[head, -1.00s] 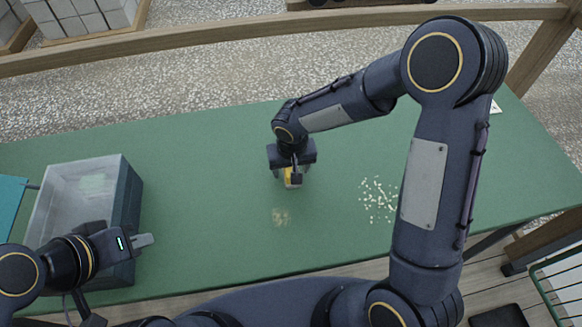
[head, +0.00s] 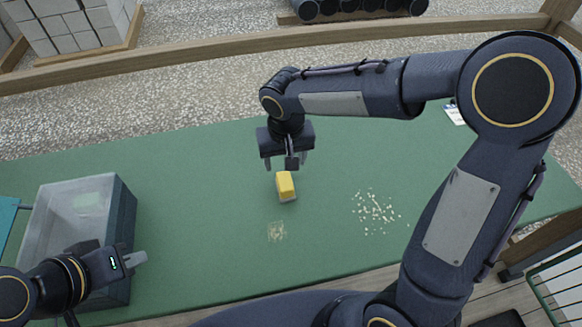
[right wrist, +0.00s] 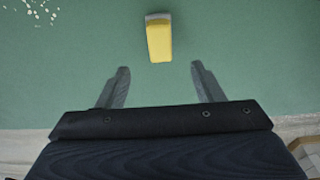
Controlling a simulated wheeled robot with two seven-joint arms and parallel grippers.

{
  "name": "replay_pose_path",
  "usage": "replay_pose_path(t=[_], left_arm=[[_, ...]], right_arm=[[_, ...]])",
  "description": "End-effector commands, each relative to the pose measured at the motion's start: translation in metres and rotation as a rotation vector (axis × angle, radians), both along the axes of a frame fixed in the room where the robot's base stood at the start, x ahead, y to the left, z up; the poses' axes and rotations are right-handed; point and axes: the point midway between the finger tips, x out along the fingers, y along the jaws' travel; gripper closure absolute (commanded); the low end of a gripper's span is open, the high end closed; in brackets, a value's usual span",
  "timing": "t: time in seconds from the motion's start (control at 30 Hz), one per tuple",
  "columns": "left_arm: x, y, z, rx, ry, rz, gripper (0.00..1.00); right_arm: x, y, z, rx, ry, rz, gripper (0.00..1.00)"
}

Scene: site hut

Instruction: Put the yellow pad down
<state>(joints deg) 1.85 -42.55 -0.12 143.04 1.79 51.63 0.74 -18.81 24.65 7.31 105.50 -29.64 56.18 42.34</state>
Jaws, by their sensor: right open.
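The yellow pad (head: 286,185), a small block with a greyish edge, rests on the green table (head: 190,220). My right gripper (head: 286,163) is open and empty just beyond and above it, with the pad clear of its fingers. In the right wrist view the pad (right wrist: 159,40) lies past the tips of my open right gripper (right wrist: 160,68), roughly centred between them. My left gripper (head: 134,260) is at the lower left beside the clear bin; I cannot tell whether its fingers are parted.
A clear grey bin (head: 122,240) stands at the table's left. Pale crumbs (head: 375,211) lie right of the pad, and a faint smudge (head: 276,231) is nearer. A wooden rail (head: 200,66) runs behind the table. The table's middle is mostly clear.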

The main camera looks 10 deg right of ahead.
Motion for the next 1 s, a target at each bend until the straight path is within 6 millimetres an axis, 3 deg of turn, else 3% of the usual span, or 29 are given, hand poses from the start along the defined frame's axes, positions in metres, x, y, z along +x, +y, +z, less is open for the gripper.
replay_pose_path(t=[0.23, 0.37, 0.53, 0.7, 0.83, 1.0], left_arm=[[0.000, 0.000, 0.000, 0.000, 0.000, 0.000, 1.00], [0.000, 0.000, 0.000, 0.000, 0.000, 0.000, 1.00], [0.000, 0.000, 0.000, 0.000, 0.000, 0.000, 1.00], [0.000, 0.000, 0.000, 0.000, 0.000, 0.000, 1.00], [0.000, 0.000, 0.000, 0.000, 0.000, 0.000, 1.00], [0.000, 0.000, 0.000, 0.000, 0.000, 0.000, 1.00]], right_arm=[[-0.003, -0.005, 0.007, 0.006, -0.003, -0.004, 0.39], [-0.018, -0.030, 0.024, 0.043, -0.021, -0.023, 0.39], [-0.067, -0.079, 0.052, 0.142, -0.073, -0.062, 0.39], [-0.125, -0.110, 0.064, 0.246, -0.160, -0.094, 0.39], [-0.162, -0.118, 0.064, 0.312, -0.239, -0.111, 0.39], [-0.188, -0.117, 0.061, 0.363, -0.323, -0.122, 0.39]])
